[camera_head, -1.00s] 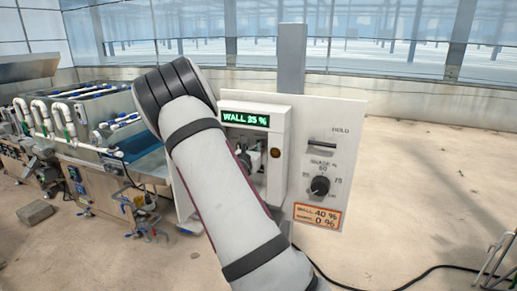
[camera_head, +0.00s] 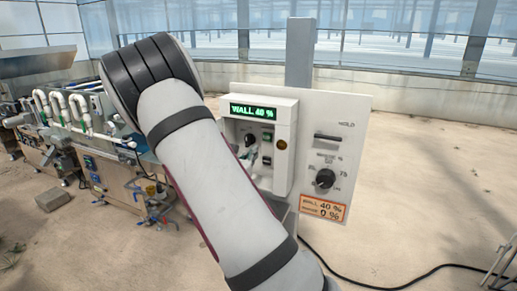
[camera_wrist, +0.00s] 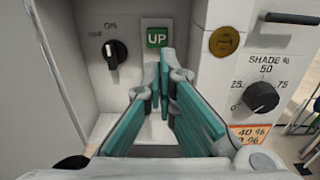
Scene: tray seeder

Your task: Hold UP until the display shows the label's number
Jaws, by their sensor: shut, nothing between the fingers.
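The display (camera_head: 253,111) on the white control box reads "WALL 40 %" in green. The orange label (camera_head: 323,208) at the panel's lower part reads "WALL 40 %", with a smaller line ending in "0 %". The green UP button (camera_wrist: 157,38) is fully visible in the wrist view, in a white surround. My gripper (camera_wrist: 161,82) is shut and empty, its teal fingers pointing at the box face with the tips just below the UP button. I cannot tell whether they touch anything. The fingers hide the part of the face below UP.
A black OFF/ON knob (camera_wrist: 115,53) is left of UP, and a round brass-coloured piece (camera_wrist: 225,41) is to the right. Seeder machinery with white pipes (camera_head: 60,105) stands at left.

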